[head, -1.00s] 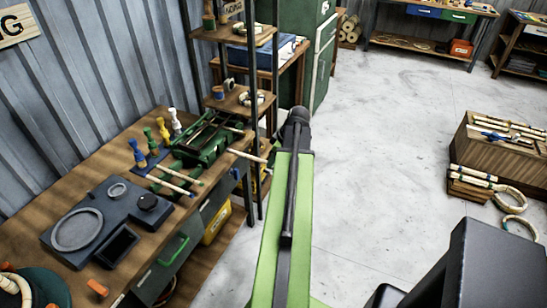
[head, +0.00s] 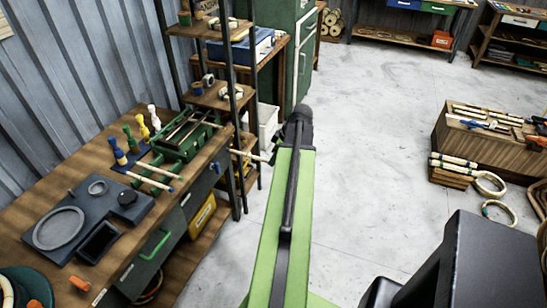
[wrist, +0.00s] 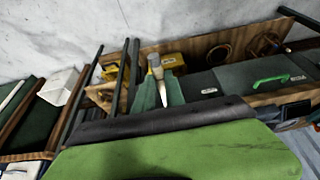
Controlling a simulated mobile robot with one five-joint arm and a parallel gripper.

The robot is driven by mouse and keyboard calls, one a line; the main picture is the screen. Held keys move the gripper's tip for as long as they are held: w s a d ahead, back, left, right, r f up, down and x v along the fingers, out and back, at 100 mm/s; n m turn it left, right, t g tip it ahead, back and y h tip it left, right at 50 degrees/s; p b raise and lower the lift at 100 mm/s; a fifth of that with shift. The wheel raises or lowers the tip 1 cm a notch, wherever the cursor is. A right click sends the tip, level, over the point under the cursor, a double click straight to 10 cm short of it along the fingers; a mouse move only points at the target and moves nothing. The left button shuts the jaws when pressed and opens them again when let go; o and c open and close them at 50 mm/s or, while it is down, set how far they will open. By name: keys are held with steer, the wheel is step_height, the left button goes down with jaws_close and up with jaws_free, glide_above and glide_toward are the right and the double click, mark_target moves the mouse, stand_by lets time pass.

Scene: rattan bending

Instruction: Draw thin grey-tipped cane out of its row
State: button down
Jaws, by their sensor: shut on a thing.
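My gripper (wrist: 157,84) is shut on a thin pale cane (wrist: 155,62), which stands up between the two dark green fingers in the wrist view. Its visible end looks greyish, but it is too small to be sure. In the head view, the held cane (head: 243,153) sticks out left from my gripper (head: 271,156), which is mostly hidden behind my green arm. The cane is in the air past the bench's right edge, apart from the green rack (head: 184,141). Other canes (head: 158,171) lie in and beside the rack, some with blue or green tips.
The bench (head: 68,170) also holds coloured pegs (head: 131,139) and a dark fixture with a ring (head: 60,228). A tall open shelf (head: 232,104) stands just behind the held cane. A wooden crate (head: 480,150) is at the right.

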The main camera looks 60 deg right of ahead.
steer(key=s+d, duration=0.2)
steer(key=s, duration=1.8)
steer(key=shift+s+d, duration=0.2)
steer(key=shift+d, duration=0.15)
step_height(320, 180, up, 7)
steer(key=p, duration=0.7)
